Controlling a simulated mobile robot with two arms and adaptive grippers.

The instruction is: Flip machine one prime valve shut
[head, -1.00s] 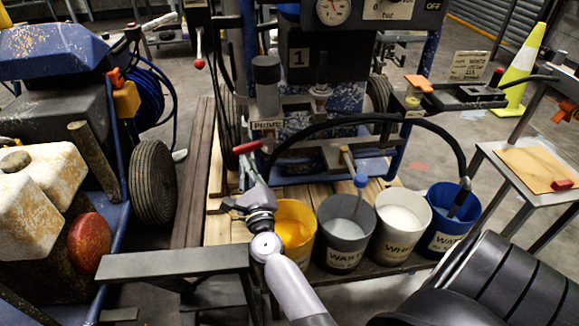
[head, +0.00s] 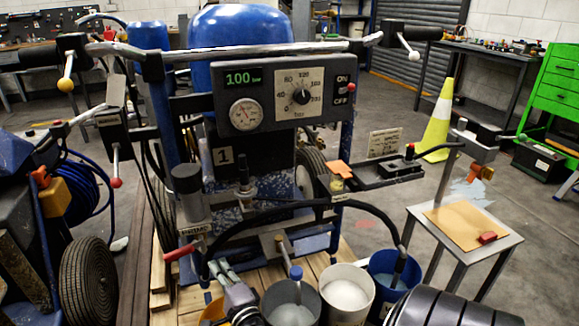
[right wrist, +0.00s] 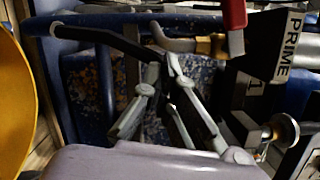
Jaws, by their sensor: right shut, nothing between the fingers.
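Machine one, marked with a "1" plate (head: 224,155), stands in the middle of the head view. Its prime valve has a red lever (head: 180,252) below the PRIME label (head: 193,230), pointing left and slightly down. In the right wrist view the red lever (right wrist: 235,25) hangs at the top, beside the PRIME label (right wrist: 285,48). My right gripper (head: 222,268) is low in front of the machine, to the right of the lever's tip. In the right wrist view its fingers (right wrist: 165,62) are together and empty, apart from the lever. My left gripper is not in view.
Several buckets stand below the machine, including a grey one (head: 291,303), a white one (head: 347,290) and a blue one (head: 390,268). A black hose (head: 310,205) arches above them. A small table (head: 440,212) and a cone (head: 440,120) are at right.

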